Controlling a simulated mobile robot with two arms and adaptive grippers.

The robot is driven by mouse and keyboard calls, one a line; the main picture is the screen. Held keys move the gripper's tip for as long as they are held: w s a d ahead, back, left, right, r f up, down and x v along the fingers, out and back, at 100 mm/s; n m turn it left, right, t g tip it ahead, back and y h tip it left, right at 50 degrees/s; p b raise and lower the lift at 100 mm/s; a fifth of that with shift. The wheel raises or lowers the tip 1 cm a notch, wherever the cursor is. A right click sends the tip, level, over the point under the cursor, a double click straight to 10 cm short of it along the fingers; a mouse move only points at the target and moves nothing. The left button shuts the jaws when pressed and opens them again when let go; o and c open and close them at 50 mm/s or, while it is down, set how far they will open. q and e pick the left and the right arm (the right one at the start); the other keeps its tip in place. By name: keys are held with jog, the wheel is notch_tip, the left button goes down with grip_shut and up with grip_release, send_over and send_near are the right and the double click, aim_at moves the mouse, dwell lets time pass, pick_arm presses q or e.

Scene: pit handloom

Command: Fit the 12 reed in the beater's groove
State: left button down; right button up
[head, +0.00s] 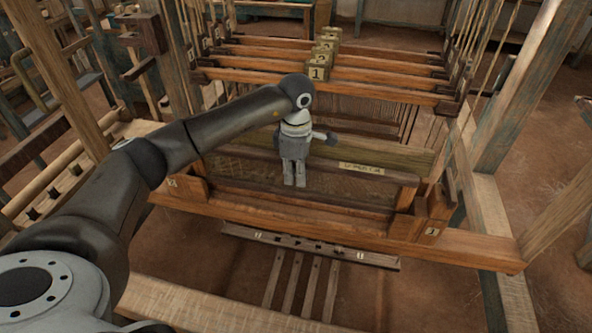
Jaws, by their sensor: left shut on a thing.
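A long, fine-toothed brown panel, which looks like the reed (245,174), stands just above the beater's lower beam (330,222). My left gripper (294,184) points down in front of the panel's middle and is shut on it. The fingers hide the exact grip. The beater's wooden uprights (433,203) stand near the panel's ends. The groove is hidden, so I cannot tell whether the panel's lower edge is in it. I cannot read the number on the pale label (362,168). My right gripper is not in view.
Several numbered heddle shafts (318,73) hang behind the beater. A treadle bar (310,247) with treadles lies below. The loom's right post (520,85) and the front beam (215,308) border the space. Bare floor shows at the right.

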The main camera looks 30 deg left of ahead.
aim_at(296, 190)
pick_arm(q)
jog(key=shift+f+b, duration=0.75)
jog(key=shift+f, duration=0.75)
jog(key=shift+f+b, duration=0.7)
jog(key=shift+f, duration=0.7)
jog(key=c, duration=1.5)
grip_release()
jog(key=shift+o, duration=0.2)
notch_tip(296, 190, up, 12)
